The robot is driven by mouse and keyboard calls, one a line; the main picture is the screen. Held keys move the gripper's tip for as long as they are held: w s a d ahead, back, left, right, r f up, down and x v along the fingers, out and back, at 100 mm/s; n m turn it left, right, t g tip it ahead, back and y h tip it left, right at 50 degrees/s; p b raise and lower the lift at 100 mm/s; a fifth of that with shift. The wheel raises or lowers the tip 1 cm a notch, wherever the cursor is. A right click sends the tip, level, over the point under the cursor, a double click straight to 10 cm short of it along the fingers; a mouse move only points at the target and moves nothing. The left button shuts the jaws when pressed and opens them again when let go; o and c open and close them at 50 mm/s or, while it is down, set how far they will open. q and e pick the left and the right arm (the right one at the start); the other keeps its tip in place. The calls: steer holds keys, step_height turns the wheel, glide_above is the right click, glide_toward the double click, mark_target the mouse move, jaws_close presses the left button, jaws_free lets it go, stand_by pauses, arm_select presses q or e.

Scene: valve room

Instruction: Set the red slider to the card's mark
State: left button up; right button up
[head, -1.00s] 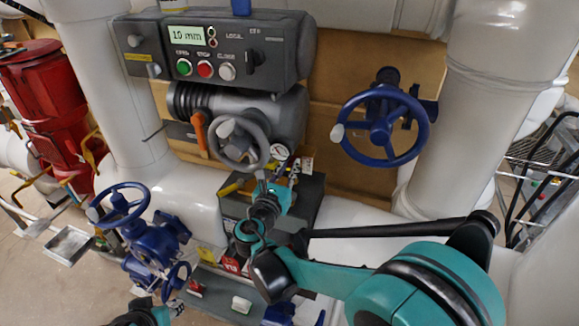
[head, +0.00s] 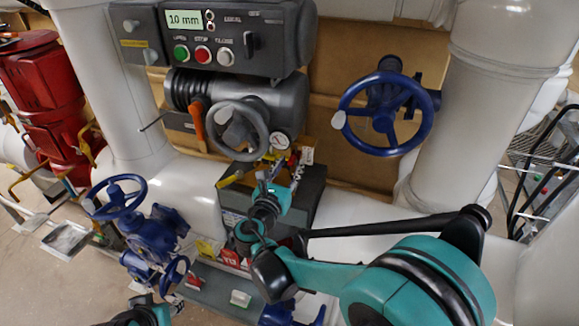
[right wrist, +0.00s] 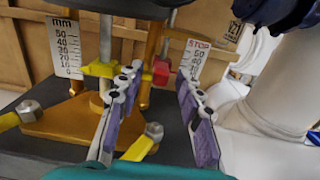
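The red slider (right wrist: 161,72) shows in the right wrist view beside a brass rod, next to a white STOP scale (right wrist: 194,60) marked in numbers. My right gripper (right wrist: 160,84) is open, its purple-padded fingers on either side of the slider in the picture; I cannot tell if they touch it. In the head view my right gripper (head: 273,182) is in front of the actuator's lower part, where the slider is too small to make out. My left gripper (head: 148,313) is partly cut off at the bottom left. I cannot identify the card for certain.
A second mm scale (right wrist: 66,48) stands at left with a yellow pointer (right wrist: 100,70) beside it. A grey handwheel (head: 238,130) and a control box (head: 225,48) reading 10 mm are above. A blue handwheel (head: 385,113) and white pipes (head: 490,90) flank the right.

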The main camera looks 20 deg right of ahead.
steer(key=v, duration=1.1)
steer(key=shift+s+a, duration=0.25)
steer(key=shift+s, duration=0.05)
steer(key=s+d+f+m+g+y, duration=0.4)
steer(key=s+d+f+m+g, duration=0.3)
steer(key=d+f+m, duration=0.5)
steer(key=s+a+m+y, duration=0.4)
steer(key=s+m+y, duration=0.2)
steer(key=m, duration=1.1)
steer(key=s+b, duration=0.1)
steer(key=s, duration=0.1)
steer(key=shift+s+a+f+g, duration=0.25)
steer(key=shift+s+a+g, duration=0.05)
steer(key=shift+g, duration=0.1)
stand_by(1.3)
